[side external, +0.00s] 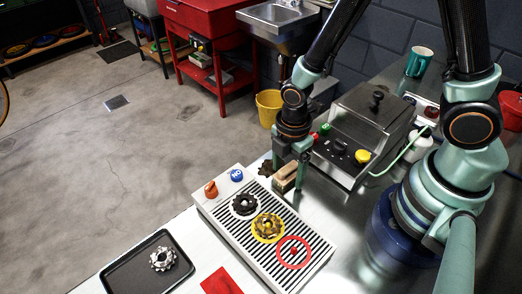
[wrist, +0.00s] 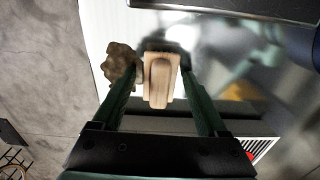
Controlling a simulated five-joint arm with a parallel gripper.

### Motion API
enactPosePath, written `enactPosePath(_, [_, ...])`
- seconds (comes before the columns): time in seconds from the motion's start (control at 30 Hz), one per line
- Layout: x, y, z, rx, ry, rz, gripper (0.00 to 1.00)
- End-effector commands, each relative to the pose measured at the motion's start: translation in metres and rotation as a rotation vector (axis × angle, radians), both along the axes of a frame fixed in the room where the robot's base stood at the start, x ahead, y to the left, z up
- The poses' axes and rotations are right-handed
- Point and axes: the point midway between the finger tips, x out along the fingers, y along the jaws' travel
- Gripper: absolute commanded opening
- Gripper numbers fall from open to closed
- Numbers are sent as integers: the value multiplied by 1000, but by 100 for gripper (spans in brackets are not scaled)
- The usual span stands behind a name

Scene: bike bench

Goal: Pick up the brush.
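The brush, with a pale wooden back (side external: 285,179), lies on the bench just behind the slatted tray. It also shows in the wrist view (wrist: 160,82), with dark bristles at its far end. My gripper (side external: 289,172) is low over it, with one finger on each side of the brush. In the wrist view my gripper's fingers (wrist: 160,75) run along both sides of the wooden back. They look open, and narrow gaps show beside the wood. Whether the fingertips touch the brush is hard to see.
A brown, lumpy piece (wrist: 120,65) sits close beside the left finger. A slatted tray (side external: 318,266) with sprockets and knobs is in front. A grey machine (side external: 372,120) stands to the right. A black tray (side external: 122,279) holds a silver sprocket. A red cloth (side external: 221,281) lies nearby.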

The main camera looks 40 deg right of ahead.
Motion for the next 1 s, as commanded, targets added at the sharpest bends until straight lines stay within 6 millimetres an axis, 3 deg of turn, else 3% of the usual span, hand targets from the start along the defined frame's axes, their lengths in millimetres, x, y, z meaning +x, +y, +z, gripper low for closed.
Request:
enactPosePath(0.03, [0,0,0,0,0,0,55])
enactPosePath(0.17, [0,0,0,0,0,0,5])
enactPosePath(0.2, [0,0,0,0,0,0,0])
enactPosePath(0.67, [1,0,9,1,-3,0,0])
enactPosePath(0.87, [2,1,33,3,-7,0,0])
enactPosePath(1.0, [2,1,63,4,-10,0,0])
